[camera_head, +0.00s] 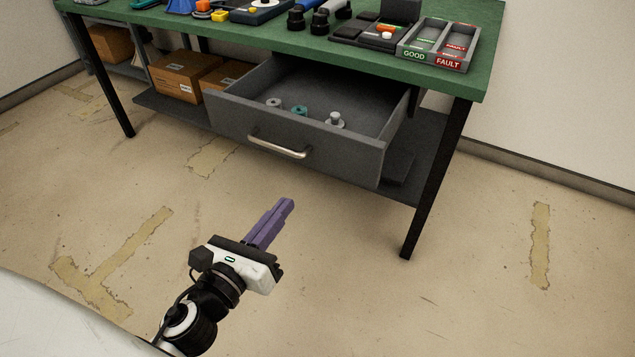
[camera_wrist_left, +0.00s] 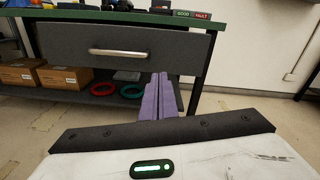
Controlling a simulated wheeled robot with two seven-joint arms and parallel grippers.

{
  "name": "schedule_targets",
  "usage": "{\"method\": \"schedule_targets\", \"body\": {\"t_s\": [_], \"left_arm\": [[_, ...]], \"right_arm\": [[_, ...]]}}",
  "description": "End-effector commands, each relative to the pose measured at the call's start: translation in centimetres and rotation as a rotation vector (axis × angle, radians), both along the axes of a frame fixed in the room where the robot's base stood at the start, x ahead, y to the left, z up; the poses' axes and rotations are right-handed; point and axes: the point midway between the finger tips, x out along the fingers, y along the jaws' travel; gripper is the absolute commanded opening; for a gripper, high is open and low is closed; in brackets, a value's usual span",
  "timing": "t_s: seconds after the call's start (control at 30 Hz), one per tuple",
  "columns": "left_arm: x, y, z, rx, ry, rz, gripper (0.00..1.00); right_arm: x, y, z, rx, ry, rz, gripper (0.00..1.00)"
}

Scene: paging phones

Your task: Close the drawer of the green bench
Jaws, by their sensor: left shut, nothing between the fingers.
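The green bench (camera_head: 290,45) stands across the top of the head view. Its grey drawer (camera_head: 226,118) is pulled out, with a metal handle (camera_head: 277,147) on its front and a few small parts inside. My left gripper (camera_head: 284,208) has purple fingers, shut and empty, in front of and below the drawer front, apart from it. In the left wrist view the drawer front (camera_wrist_left: 180,55) and its handle (camera_wrist_left: 118,52) are ahead, and the fingers (camera_wrist_left: 162,82) point towards the drawer's right part. My right gripper is not in view.
Tools and a tray marked GOOD and FAULT (camera_head: 437,63) lie on the bench top. Cardboard boxes (camera_head: 176,75) stand on the lower shelf at left. A black bench leg (camera_head: 437,180) stands right of the drawer. The floor in front is clear.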

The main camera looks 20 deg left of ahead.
Motion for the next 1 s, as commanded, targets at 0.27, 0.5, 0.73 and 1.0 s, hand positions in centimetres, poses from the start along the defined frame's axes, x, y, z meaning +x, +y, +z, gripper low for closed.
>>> {"method": "schedule_targets", "body": {"t_s": [0.27, 0.5, 0.73, 1.0], "left_arm": [[1.3, -0.3, 0.8, 0.238, -0.063, -0.024, 0.0], [5.4, -0.5, 1.0, 0.235, -0.064, -0.023, 0.0], [10.0, -0.9, 0.8, 0.233, -0.062, -0.022, 0.0], [13.6, -1.2, 0.6, 0.23, -0.059, -0.022, 0.0]], "right_arm": [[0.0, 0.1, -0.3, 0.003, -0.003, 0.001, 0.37], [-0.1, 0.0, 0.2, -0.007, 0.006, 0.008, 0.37], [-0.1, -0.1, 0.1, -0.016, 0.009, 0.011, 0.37], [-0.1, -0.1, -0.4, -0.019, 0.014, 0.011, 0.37]]}}
